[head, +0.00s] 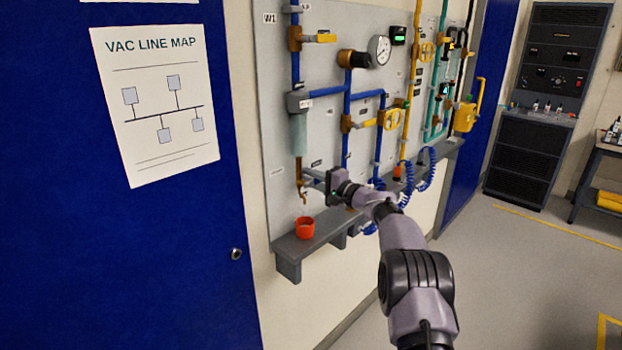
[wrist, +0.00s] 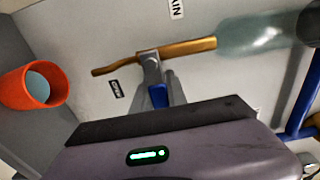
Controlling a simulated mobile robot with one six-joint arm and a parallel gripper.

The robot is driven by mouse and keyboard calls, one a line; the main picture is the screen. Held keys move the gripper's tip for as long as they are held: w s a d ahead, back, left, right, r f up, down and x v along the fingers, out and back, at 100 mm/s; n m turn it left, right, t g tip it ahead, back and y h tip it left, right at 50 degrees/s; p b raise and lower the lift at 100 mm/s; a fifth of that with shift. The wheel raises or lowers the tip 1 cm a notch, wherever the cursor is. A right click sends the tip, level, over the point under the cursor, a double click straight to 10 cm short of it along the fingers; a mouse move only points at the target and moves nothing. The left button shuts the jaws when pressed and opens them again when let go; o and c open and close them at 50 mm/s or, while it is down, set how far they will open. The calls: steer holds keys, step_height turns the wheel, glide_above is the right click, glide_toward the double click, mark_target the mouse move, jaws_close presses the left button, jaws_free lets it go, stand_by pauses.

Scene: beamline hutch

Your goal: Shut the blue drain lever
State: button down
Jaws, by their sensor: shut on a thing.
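The blue drain lever (wrist: 158,95) shows in the wrist view as a short blue piece just below the brass drain pipe (wrist: 190,48). It points away from the pipe towards me, roughly across it. My gripper (wrist: 156,86) is shut on the lever, with its grey fingers on both sides of it. In the head view my gripper (head: 314,179) reaches left to the brass drain spout (head: 302,191) below the clear filter bowl (head: 298,135). The lever is hidden or too small to make out there.
An orange cup (head: 305,228) stands on the grey shelf (head: 318,245) below the spout; it also shows in the wrist view (wrist: 18,92). Blue coiled hoses (head: 407,185) hang right of my gripper. Blue pipes, yellow-handled valves and a gauge (head: 379,50) cover the panel above.

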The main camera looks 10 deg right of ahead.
steer(key=c, duration=1.3)
jaws_free()
steer(key=shift+w+r, duration=0.1)
steer(key=shift+w, duration=0.05)
steer(key=p+v, duration=0.2)
steer(key=v, duration=1.5)
steer(key=shift+s+d, duration=0.1)
steer(key=shift+s, duration=0.1)
